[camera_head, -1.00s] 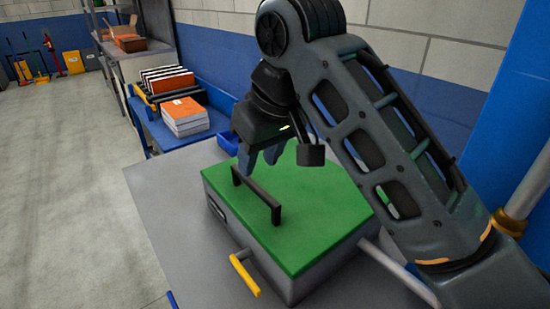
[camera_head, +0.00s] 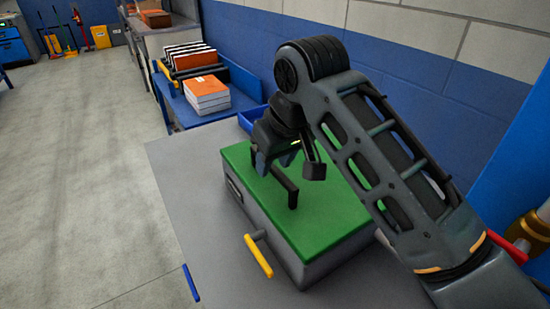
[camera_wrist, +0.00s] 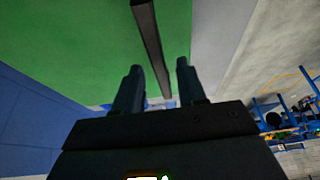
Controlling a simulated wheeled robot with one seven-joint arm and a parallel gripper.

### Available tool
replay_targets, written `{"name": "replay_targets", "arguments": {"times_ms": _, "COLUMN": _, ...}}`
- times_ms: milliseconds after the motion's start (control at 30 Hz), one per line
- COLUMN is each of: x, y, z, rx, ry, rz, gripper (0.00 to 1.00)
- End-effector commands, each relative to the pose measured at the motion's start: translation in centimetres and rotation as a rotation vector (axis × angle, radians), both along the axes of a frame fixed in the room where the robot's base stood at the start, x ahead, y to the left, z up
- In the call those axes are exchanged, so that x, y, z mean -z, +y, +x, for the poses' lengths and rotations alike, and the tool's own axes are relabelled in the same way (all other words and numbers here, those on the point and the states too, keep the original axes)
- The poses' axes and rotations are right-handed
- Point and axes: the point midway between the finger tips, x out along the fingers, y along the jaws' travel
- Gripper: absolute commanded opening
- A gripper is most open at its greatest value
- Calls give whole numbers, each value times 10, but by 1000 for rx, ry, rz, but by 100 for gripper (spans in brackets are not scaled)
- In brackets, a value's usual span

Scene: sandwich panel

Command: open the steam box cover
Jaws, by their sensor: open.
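The steam box (camera_head: 270,222) is a grey box with a flat green cover (camera_head: 325,218), which lies shut on top. A dark bar handle (camera_head: 287,186) stands on the cover; its far end is partly hidden by my gripper. My gripper (camera_head: 264,166) is low over the far left part of the cover, at the handle's far end. In the wrist view the handle (camera_wrist: 148,40) runs between the two open fingers (camera_wrist: 158,75). I cannot tell whether either finger touches it. A yellow-handled lever (camera_head: 258,256) sticks out of the box's front.
The box stands on a grey table (camera_head: 190,190). Behind it are a blue bin (camera_head: 251,119), a stack of orange-topped books (camera_head: 207,95) and a blue side table (camera_head: 188,114). A wall is on the right. Open floor (camera_head: 90,180) lies to the left.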

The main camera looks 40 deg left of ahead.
Motion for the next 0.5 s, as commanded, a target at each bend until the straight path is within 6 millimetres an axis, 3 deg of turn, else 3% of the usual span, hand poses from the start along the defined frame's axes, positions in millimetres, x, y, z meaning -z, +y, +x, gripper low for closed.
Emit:
{"name": "replay_targets", "arguments": {"times_ms": 100, "x": 0, "y": 0, "z": 0, "rx": 0, "ry": 0, "rz": 0, "gripper": 38}}
{"name": "replay_targets", "arguments": {"times_ms": 500, "x": -1, "y": 0, "z": 0, "rx": 0, "ry": 0, "rz": 0, "gripper": 0}}
